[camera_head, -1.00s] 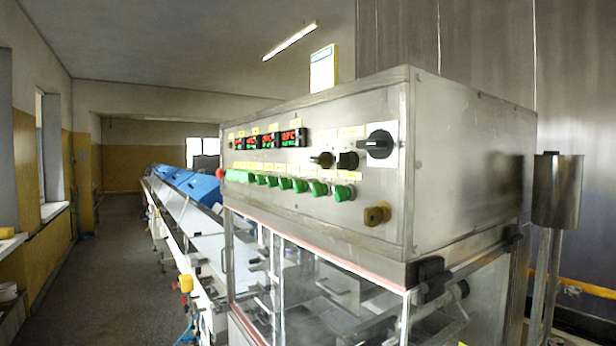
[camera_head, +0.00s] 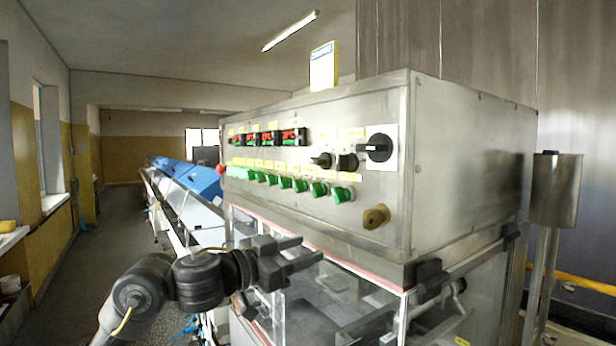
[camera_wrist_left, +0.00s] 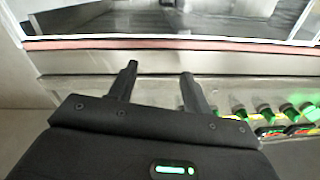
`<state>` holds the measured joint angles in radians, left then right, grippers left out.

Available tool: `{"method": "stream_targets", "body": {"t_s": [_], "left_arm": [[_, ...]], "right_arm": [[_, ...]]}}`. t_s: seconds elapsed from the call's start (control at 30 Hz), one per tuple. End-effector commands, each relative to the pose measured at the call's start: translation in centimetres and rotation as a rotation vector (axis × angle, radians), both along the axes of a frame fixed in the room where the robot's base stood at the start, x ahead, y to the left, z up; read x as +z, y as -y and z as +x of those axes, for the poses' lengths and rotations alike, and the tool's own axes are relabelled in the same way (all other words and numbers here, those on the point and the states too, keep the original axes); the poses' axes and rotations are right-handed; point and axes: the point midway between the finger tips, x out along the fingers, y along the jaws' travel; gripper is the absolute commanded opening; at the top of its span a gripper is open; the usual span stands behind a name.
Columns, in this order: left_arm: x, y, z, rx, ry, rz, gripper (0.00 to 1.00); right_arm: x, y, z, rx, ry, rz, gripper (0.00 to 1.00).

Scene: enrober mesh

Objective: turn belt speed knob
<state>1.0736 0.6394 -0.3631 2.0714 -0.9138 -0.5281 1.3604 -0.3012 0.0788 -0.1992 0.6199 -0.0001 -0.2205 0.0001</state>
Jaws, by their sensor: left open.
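The control panel (camera_head: 285,205) is the steel front of a machine cabinet. It carries a large black rotary switch (camera_head: 380,147), two smaller black knobs, one left (camera_head: 322,160) and one right (camera_head: 347,163), and a brass-coloured knob (camera_head: 376,217) lower right. The labels are too small to read, so I cannot tell which is the belt speed knob. My left gripper (camera_head: 310,250) is open and empty, below the row of green knobs (camera_head: 300,186). In the left wrist view its fingers (camera_wrist_left: 159,70) point towards the panel's red lower edge; green knobs (camera_wrist_left: 265,113) show at right. My right gripper is out of view.
Clear guard panels (camera_head: 335,295) hang below the cabinet, close to my left gripper. A steel post with a cylinder (camera_head: 556,190) stands at right. A conveyor with blue covers (camera_head: 190,180) runs back at left.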

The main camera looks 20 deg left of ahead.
Motion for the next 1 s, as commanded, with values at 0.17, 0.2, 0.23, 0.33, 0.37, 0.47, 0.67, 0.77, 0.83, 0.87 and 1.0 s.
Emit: {"method": "stream_targets", "body": {"t_s": [0.17,0.2,0.23,0.33,0.37,0.47,0.67,0.77,0.83,0.87,1.0], "left_arm": [[9.9,-2.4,-3.1,-0.047,0.015,0.022,0.49],[11.4,-2.9,-3.8,-0.051,0.009,0.024,0.49],[12.4,-3.3,-4.4,-0.052,0.001,0.023,0.49],[15.0,-4.5,-6.1,-0.052,-0.018,0.019,0.49],[15.6,-4.7,-6.4,-0.05,-0.025,0.016,0.49],[16.8,-5.4,-7.3,-0.048,-0.04,0.01,0.49],[17.3,-5.6,-7.7,-0.047,-0.049,0.007,0.49],[17.4,-5.2,-7.4,-0.049,-0.05,0.006,0.49],[17.5,-4.7,-6.8,-0.05,-0.051,0.006,0.49],[17.6,-4.4,-6.4,-0.05,-0.051,0.007,0.49],[17.7,-2.8,-4.5,-0.051,-0.052,0.005,0.49]], "right_arm": [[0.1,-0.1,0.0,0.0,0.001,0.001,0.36],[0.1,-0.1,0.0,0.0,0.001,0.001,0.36],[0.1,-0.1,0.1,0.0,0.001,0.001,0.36],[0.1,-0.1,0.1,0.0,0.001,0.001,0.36],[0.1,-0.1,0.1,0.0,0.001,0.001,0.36],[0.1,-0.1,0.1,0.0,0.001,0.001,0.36],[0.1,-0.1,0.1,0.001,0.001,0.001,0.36],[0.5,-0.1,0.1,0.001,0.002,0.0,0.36],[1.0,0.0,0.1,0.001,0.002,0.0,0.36],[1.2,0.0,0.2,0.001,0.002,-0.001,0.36],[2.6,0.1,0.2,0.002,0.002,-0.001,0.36]]}}
